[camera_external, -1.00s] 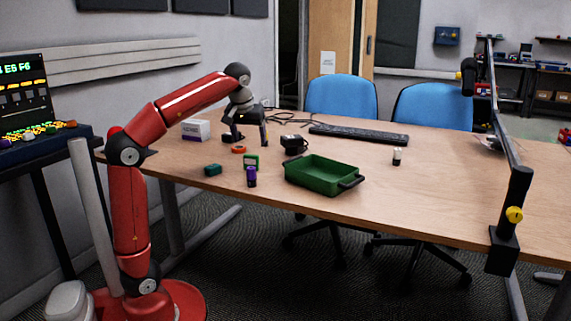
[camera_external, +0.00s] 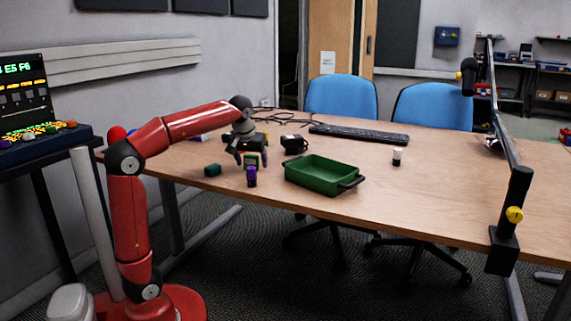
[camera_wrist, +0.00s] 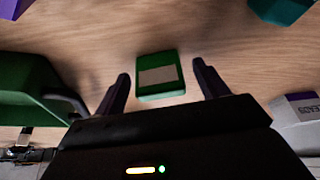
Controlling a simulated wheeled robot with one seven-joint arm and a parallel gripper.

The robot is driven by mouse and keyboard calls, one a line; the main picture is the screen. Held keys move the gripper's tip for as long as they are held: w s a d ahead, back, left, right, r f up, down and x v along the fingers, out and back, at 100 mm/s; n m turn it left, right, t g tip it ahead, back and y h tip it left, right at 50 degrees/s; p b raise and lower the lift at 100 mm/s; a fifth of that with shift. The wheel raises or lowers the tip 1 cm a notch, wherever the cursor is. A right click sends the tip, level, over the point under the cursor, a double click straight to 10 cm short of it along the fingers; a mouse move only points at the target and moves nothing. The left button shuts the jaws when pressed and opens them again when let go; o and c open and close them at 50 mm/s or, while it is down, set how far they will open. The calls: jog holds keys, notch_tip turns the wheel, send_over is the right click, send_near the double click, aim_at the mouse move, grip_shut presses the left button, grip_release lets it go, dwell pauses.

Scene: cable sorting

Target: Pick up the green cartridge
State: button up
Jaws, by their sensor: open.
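The green cartridge (camera_external: 252,160) stands on the table, left of the green tray and behind the purple item. In the wrist view it is a green block with a pale label (camera_wrist: 160,88), centred ahead of the two fingers. My gripper (camera_external: 251,155) is open just over and behind the cartridge, with its fingers pointing down. In the wrist view my gripper (camera_wrist: 161,70) has its fingers wide apart, one on each side of the cartridge, with gaps and no visible contact. The arm and gripper hide part of the table behind the cartridge.
The purple item (camera_external: 251,176) stands close in front of the cartridge. A teal block (camera_external: 212,170) lies to the left. The green tray (camera_external: 318,182) is to the right, with a black adapter (camera_external: 294,144) behind it. A white box (camera_wrist: 298,120) shows lower right. The right table area is mostly clear.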

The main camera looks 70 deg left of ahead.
jog(key=shift+c, duration=0.3)
jog(key=c, duration=1)
jog(key=shift+r, duration=0.1)
